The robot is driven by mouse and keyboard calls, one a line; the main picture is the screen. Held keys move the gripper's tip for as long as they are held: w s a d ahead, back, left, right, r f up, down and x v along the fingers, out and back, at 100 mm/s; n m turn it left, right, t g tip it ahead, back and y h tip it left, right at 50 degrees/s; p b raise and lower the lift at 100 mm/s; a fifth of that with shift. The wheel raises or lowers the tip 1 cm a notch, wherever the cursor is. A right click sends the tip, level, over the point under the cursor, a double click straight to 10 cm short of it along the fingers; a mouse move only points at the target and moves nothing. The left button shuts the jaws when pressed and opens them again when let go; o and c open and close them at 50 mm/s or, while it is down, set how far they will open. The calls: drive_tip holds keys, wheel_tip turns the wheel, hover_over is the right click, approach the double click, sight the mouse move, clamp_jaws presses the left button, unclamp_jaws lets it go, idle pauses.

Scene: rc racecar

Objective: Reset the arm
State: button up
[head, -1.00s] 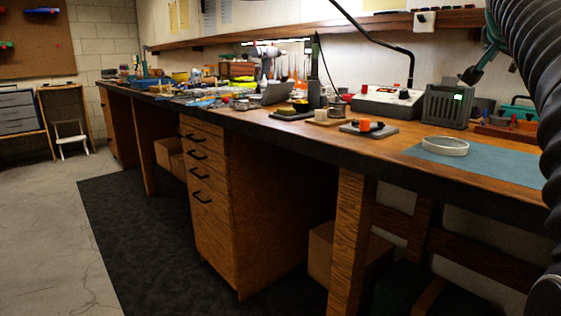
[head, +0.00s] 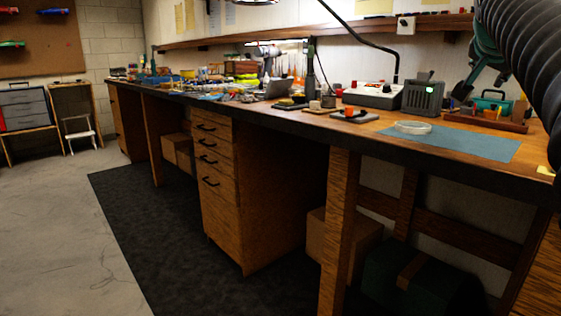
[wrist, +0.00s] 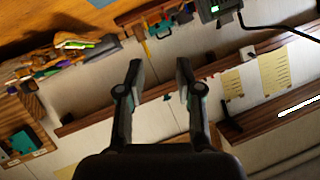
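My gripper (wrist: 160,88) shows in the wrist view with its two dark fingers spread apart. Nothing is between the fingertips. Behind it, the wall and the workbench appear tilted. In the head view, a ribbed black part of my arm fills the upper right corner, and the gripper itself cannot be clearly made out there. The long wooden workbench (head: 400,160) runs from the far left to the right edge.
A blue mat (head: 482,147) with a white ring-shaped dish (head: 413,127) lies on the bench's right part. A grey box with a green display (head: 423,97) stands behind. Tools crowd the bench's far end. The concrete floor (head: 50,230) at left is clear.

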drive_tip(key=s+a+f+n+g+y+p, duration=0.1)
drive_tip(key=s+a+f+n, duration=0.3)
drive_tip(key=s+a+f, duration=0.4)
drive_tip(key=s+a+f+n+g+y, duration=0.2)
drive_tip(key=s+a+f, duration=0.6)
drive_tip(key=f, duration=0.9)
drive_tip(key=s+a+f+n+g+y+p, duration=0.1)
drive_tip(key=s+a+f+n+y, duration=0.3)
drive_tip(key=s+a+f, duration=0.4)
wheel_tip(320, 180, down, 5)
drive_tip(key=shift+s+f+n+g+y+p, duration=0.15)
drive_tip(key=shift+s+n+g+y+p, duration=0.2)
drive_tip(key=shift+n+g, duration=0.4)
